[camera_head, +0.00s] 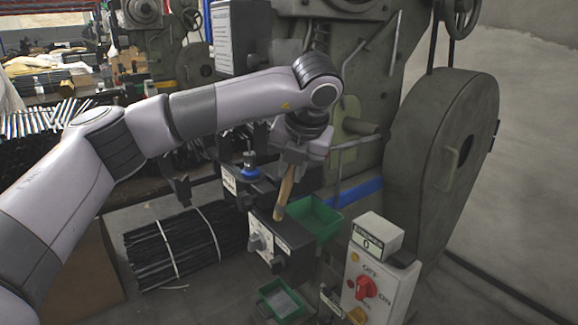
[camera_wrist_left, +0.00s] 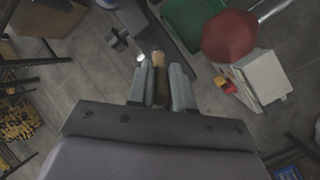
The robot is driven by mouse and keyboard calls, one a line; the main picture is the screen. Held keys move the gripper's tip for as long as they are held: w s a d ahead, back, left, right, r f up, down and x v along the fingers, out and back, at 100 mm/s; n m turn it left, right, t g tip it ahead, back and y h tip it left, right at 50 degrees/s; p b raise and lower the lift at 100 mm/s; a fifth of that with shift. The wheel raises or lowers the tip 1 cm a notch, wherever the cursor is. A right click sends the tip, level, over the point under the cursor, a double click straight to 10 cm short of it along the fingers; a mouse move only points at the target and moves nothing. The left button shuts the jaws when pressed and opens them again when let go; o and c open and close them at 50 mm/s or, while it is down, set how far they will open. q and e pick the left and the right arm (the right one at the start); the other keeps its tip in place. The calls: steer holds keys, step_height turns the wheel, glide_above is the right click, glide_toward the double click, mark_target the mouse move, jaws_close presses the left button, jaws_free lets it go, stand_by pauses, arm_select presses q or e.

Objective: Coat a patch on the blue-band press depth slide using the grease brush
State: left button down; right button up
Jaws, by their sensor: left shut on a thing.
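My left gripper (camera_head: 297,158) is shut on the grease brush (camera_head: 285,192), whose wooden handle points down in front of the press. In the left wrist view the gripper (camera_wrist_left: 162,88) has the brown handle (camera_wrist_left: 159,73) between its fingers. The bristles cannot be made out. The blue-band press (camera_head: 350,130) is the large green-grey machine, with a blue band (camera_head: 352,193) low on its body. The brush hangs above and in front of a dark control box (camera_head: 278,247). I cannot tell which part is the depth slide. My right gripper is not in view.
A green bin (camera_head: 315,222) sits beside the control box, and a green tray (camera_head: 283,302) is lower down. A switch box (camera_head: 377,280) with a red knob stands at front right. Bundled dark rods (camera_head: 175,245) lie on the floor at left. A big flywheel (camera_head: 440,170) is at right.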

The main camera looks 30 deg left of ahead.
arm_select(q)
steer(key=shift+s+d+b, duration=1.15)
steer(key=shift+s+d, duration=0.65)
steer(key=shift+d, duration=2.55)
steer(key=shift+w+a+p, duration=0.1)
steer(key=shift+w+a, duration=0.55)
steer(key=shift+a, duration=1)
steer(key=shift+w+a+p, duration=0.1)
steer(key=shift+w+a, duration=0.6)
steer(key=shift+a, duration=0.9)
steer(key=shift+w+a+p, duration=0.1)
steer(key=shift+w+a, duration=0.55)
steer(key=shift+a, duration=1)
steer(key=shift+r+p, duration=2.2)
steer(key=shift+r, duration=1)
